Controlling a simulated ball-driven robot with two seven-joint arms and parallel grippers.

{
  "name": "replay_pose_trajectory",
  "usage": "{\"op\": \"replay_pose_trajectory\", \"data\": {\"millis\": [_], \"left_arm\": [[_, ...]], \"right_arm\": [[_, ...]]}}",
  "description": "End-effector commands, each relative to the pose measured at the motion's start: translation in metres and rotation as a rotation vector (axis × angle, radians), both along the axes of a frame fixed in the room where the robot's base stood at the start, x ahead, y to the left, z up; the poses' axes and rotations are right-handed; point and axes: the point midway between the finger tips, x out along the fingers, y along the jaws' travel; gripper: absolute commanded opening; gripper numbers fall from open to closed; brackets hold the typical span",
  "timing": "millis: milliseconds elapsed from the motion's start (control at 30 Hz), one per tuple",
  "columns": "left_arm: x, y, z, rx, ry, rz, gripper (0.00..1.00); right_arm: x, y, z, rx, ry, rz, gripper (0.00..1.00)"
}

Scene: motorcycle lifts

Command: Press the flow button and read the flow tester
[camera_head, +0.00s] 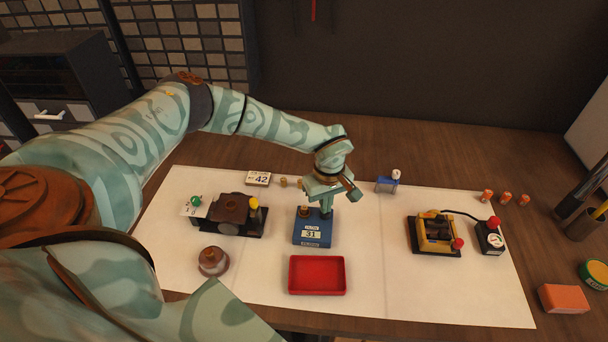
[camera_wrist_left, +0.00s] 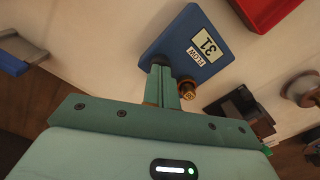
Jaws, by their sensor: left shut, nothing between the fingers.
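The flow tester (camera_head: 312,232) is a blue box on the white mat, with a pale display reading 31 and a small label. In the left wrist view the tester (camera_wrist_left: 188,45) shows 31 and the word FLOW. A brass fitting (camera_head: 304,211) stands at its back edge; it also shows in the wrist view (camera_wrist_left: 187,90). My left gripper (camera_head: 326,207) is shut and empty, pointing down at the tester's back right. Its fingertips (camera_wrist_left: 160,66) overlap the tester's edge in the wrist view and hide what lies under them. I cannot tell whether they touch a button. My right gripper is out of view.
A red tray (camera_head: 317,289) lies in front of the tester. A black fixture with a brown part (camera_head: 232,210) is at left, near a card reading 42 (camera_head: 258,179). A blue-grey item (camera_head: 387,184) stands behind right. A yellow device (camera_head: 436,233) is further right. Bare mat lies between.

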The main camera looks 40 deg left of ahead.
Motion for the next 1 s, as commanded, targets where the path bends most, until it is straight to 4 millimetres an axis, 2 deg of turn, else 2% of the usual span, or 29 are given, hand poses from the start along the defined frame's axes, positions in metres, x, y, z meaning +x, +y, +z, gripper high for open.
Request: {"op": "replay_pose_trajectory", "data": {"millis": [100, 533, 1000], "left_arm": [[0.000, 0.000, 0.015, -0.001, 0.000, 0.000, 0.00], [0.000, 0.000, 0.051, 0.000, 0.000, 0.001, 0.00], [0.000, 0.000, 0.053, 0.000, 0.000, 0.000, 0.00]], "right_arm": [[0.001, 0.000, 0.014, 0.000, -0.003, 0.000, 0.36], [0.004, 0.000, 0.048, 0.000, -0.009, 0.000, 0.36], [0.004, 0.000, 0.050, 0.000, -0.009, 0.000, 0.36]]}}
